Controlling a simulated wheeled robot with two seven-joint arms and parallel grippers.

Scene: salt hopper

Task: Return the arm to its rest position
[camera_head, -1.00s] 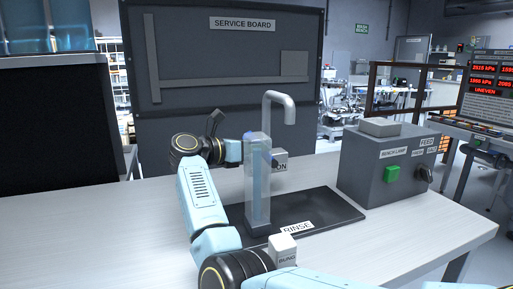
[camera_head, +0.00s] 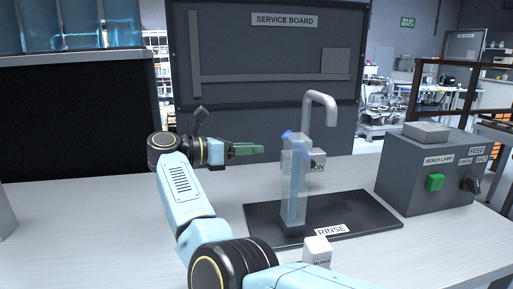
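My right arm comes in from the bottom right and bends up to the left. Its gripper (camera_head: 258,150) is above the bench, left of the clear upright tube, with its green fingers pointing right. A gap shows between fingertips and tube, and nothing is seen in the fingers. I see them nearly edge-on, so I cannot tell if they are open or shut. The clear tube (camera_head: 303,185) stands upright on the black rinse mat (camera_head: 365,212), with a slim blue item (camera_head: 290,138) leaning inside, its top above the rim. My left gripper is not in view.
A grey tap (camera_head: 321,100) arches behind the tube. A white "BUNG" block (camera_head: 317,250) sits at the mat's front edge. A grey control box (camera_head: 425,170) with a green button stands right. The service board (camera_head: 270,80) stands behind. The left bench is mostly clear.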

